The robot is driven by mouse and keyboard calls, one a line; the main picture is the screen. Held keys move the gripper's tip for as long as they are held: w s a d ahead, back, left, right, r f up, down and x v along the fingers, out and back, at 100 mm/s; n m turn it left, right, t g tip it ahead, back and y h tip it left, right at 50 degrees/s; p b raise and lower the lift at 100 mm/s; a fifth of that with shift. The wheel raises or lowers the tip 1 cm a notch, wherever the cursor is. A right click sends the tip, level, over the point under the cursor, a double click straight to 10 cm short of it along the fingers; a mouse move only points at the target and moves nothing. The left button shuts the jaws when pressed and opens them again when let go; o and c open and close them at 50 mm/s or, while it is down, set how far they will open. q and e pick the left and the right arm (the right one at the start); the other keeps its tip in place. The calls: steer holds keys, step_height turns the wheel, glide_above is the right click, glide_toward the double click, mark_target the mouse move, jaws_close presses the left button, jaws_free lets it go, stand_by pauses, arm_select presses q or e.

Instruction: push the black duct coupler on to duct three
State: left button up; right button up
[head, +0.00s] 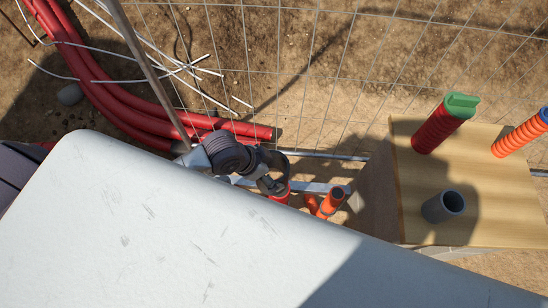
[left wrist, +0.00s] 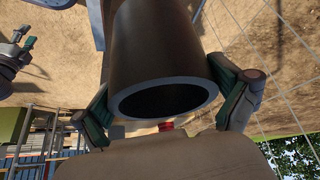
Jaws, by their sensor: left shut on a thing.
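The black duct coupler (left wrist: 165,70) is a thick-walled dark tube, its open end facing the left wrist camera. My left gripper (left wrist: 168,110) is shut on it, with a green-padded finger on each side. In the head view my left gripper (head: 272,183) is over the ground behind the large pale panel, and I cannot make out the coupler there. A short red duct end (head: 283,195) shows just below the gripper, and an orange duct (head: 328,203) stands to its right. I cannot tell which is duct three, or whether the coupler touches a duct.
A wooden box (head: 425,170) at the right bears a grey open tube (head: 443,206), a green-capped red duct (head: 440,125) and an orange duct (head: 520,135). A pale scuffed panel (head: 190,230) fills the foreground. Wire mesh (head: 330,60) and red pipes (head: 110,90) lie behind. Dark jointed hardware (left wrist: 15,50) at the left wrist view's edge may be my right gripper.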

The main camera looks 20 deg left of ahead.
arm_select(q)
steer(key=w+d+f+m+g+h+b, duration=0.1)
steer(key=w+f+m+g, duration=0.1)
steer(key=f+m, duration=0.3)
step_height(320, 180, down, 2)
steer(key=shift+w+d+f+m+g+b, duration=0.2)
steer(key=shift+w+d+m+g+b, duration=0.15)
steer(key=shift+w, duration=0.35)
arm_select(e)
steer(key=shift+d+f, duration=0.3)
steer(key=shift+f, duration=0.35)
steer(key=shift+d+f, duration=0.3)
steer(key=shift+f, duration=0.3)
arm_select(q)
steer(key=shift+a+r, duration=0.1)
arm_select(e)
steer(key=shift+a+r, duration=0.1)
steer(key=shift+a, duration=0.05)
arm_select(q)
step_height(320, 180, down, 6)
steer(key=b, duration=0.4)
steer(key=shift+r, duration=0.1)
arm_select(e)
steer(key=f, duration=0.4)
steer(key=shift+a+f, duration=0.1)
steer(key=shift+a, duration=0.2)
steer(key=shift+d, duration=0.25)
